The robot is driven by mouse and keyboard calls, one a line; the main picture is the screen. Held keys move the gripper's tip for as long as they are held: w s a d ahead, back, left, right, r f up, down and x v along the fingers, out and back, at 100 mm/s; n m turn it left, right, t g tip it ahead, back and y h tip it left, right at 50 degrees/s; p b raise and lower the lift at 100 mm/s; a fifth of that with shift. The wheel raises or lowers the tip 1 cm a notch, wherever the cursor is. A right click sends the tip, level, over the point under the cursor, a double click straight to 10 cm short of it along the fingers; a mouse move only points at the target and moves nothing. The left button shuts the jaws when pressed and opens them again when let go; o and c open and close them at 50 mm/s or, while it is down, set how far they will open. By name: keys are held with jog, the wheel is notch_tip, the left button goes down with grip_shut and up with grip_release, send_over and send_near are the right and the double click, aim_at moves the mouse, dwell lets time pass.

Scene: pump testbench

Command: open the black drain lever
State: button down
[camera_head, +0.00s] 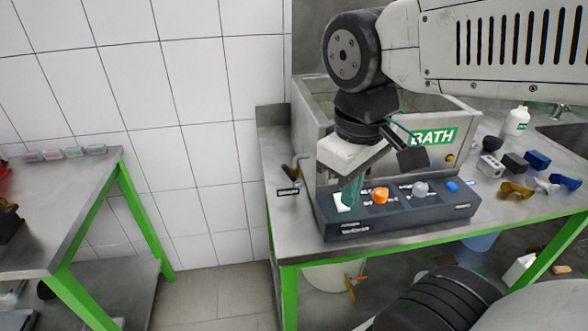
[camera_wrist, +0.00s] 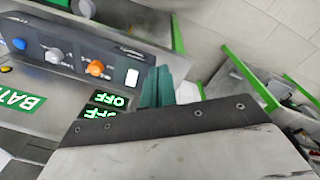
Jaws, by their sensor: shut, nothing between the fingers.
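A small tap (camera_head: 290,170) with a brass body and a dark handle sits at the left side of the bath, above a small black label too small to read; it looks like the drain lever. My gripper (camera_head: 352,192) has green fingers pressed together with nothing between them. It points down over the left end of the control panel, by the white switch (camera_head: 343,203), to the right of the tap and apart from it. In the wrist view the shut fingers (camera_wrist: 163,88) are beside the white switch (camera_wrist: 132,77). I cannot make out the tap in the wrist view.
The dark control panel (camera_head: 400,218) carries orange, grey and blue knobs. The metal bath (camera_head: 312,120) stands behind it. Loose fittings (camera_head: 516,190) and a white bottle (camera_head: 517,120) are on the right of the bench. A tiled wall (camera_head: 215,130) is to the left.

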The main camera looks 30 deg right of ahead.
jog(key=w+a+n+g+h, duration=0.1)
jog(key=w+a+n+h, duration=0.1)
jog(key=w+n, duration=0.4)
jog(key=n+h, duration=0.5)
jog(key=n, duration=1.2)
send_near(292, 176)
jog(key=s+a+r, duration=0.1)
jog(key=s+a, duration=0.3)
jog(key=a, duration=0.2)
jog(key=w+d+f, duration=0.3)
jog(key=d+f, duration=0.3)
jog(key=d, duration=0.2)
jog(key=shift+d+f+t, duration=0.3)
jog(key=shift+d+f, duration=0.05)
jog(key=shift+w+r, duration=0.1)
jog(key=shift+r, duration=0.05)
